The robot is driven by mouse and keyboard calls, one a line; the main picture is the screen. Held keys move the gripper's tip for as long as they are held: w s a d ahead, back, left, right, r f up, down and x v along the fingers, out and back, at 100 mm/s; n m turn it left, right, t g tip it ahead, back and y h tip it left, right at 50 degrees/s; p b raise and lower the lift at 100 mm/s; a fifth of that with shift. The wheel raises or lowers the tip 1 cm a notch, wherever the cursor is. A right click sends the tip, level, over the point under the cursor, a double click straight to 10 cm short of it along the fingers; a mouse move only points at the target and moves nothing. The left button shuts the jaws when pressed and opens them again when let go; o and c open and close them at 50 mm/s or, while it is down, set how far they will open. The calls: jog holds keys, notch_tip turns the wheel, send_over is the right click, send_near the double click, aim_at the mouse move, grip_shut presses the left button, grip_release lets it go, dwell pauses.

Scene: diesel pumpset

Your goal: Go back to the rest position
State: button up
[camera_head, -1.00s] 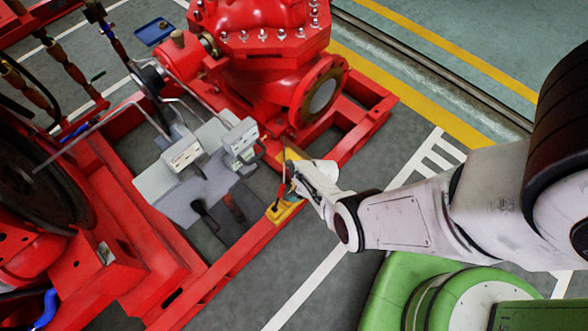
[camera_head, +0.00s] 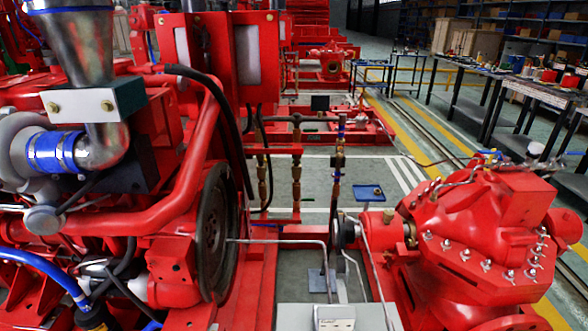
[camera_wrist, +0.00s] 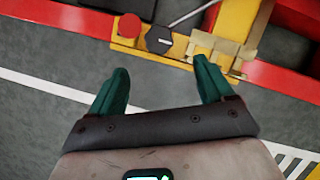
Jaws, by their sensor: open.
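My gripper (camera_wrist: 160,90) shows in the wrist view with its two green fingers apart and nothing between them. Past the fingertips is a yellow bracket (camera_wrist: 178,58) on the red frame, with a red round button (camera_wrist: 129,26) and a dark hexagonal knob (camera_wrist: 158,39) on it. A brass-coloured block (camera_wrist: 213,52) sits at its right. I cannot tell whether the fingertips touch any of these; they look apart from them. My arm and gripper are not in the head view.
The head view shows the red pump (camera_head: 480,235) at right and the diesel engine (camera_head: 110,190) with a flywheel (camera_head: 216,230) at left. A small blue tray (camera_head: 366,193) lies on the floor between. Workbenches (camera_head: 540,95) line the back right. Grey floor (camera_wrist: 50,50) shows under my gripper.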

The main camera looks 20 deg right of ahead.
notch_tip(320, 180, up, 17)
jog(key=s+n+g+p, duration=0.2)
jog(key=n+p, duration=0.1)
jog(key=n, duration=1.4)
jog(key=s+a+r+n+p, duration=0.1)
jog(key=s+a+r+n, duration=0.1)
jog(key=a+r+n, duration=0.2)
jog(key=s+a+r+n+g+p, duration=0.1)
jog(key=s+a+r+n, duration=0.2)
jog(key=r+n, duration=0.4)
jog(key=s+a+r+n+p, duration=0.1)
jog(key=a+r+n, duration=0.4)
jog(key=r, duration=0.5)
jog(key=shift+s+r+n+h, duration=0.15)
jog(key=shift+s+n+h, duration=0.25)
jog(key=shift+s, duration=0.4)
jog(key=shift+a, duration=0.1)
